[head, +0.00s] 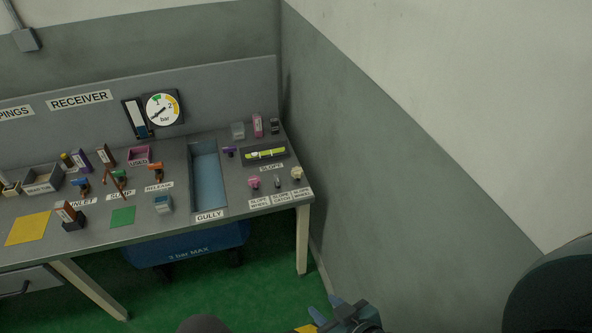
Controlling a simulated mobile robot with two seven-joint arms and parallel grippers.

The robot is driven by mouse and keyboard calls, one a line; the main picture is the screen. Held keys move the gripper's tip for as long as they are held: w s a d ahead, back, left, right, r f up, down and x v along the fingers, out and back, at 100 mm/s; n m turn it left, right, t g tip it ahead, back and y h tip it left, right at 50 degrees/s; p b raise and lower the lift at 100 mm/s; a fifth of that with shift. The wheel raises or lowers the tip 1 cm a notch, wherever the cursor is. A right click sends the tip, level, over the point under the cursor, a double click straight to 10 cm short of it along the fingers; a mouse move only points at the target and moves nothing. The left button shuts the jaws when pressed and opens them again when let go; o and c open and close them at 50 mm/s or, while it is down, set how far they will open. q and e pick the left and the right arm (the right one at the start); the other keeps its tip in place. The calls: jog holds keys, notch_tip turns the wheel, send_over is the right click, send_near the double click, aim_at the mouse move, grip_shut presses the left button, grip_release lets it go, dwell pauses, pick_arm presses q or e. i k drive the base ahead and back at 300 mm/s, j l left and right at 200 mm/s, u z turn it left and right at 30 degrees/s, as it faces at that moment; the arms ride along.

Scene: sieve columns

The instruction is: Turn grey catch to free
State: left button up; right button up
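The grey catch (278,182) is a small upright piece at the right end of the bench, behind a label reading "SLOPE CATCH" (283,198). It is too small to tell which way it is turned. A pink wheel (254,182) stands to its left and a cream wheel (297,173) to its right. My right gripper (325,308) is at the bottom edge, in front of and below the bench, well apart from the catch. Its blue fingertips are spread with nothing between them. My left gripper is not in view.
A level vial (265,154) in a dark frame sits behind the catch. The sunken gully (208,175) lies to the left, with a blue bin (190,250) beneath the bench. A wall (400,170) rises close to the bench's right end. Green floor is clear before the bench.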

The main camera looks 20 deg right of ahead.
aim_at(276, 176)
jog(key=i+j+u, duration=0.2)
jog(key=j, duration=0.4)
jog(key=i+j+u, duration=0.2)
jog(key=j, duration=0.35)
jog(key=i+j+u, duration=0.2)
jog(key=j, duration=0.3)
jog(key=i+j+u, duration=0.2)
jog(key=i+j, duration=0.2)
jog(key=i+j+u, duration=0.2)
jog(key=i+j, duration=0.15)
jog(key=j+z, duration=0.1)
jog(key=z, duration=2.5)
jog(key=i+j+z, duration=0.4)
jog(key=i+l+z, duration=0.1)
jog(key=i+l, duration=0.3)
jog(key=i, duration=0.05)
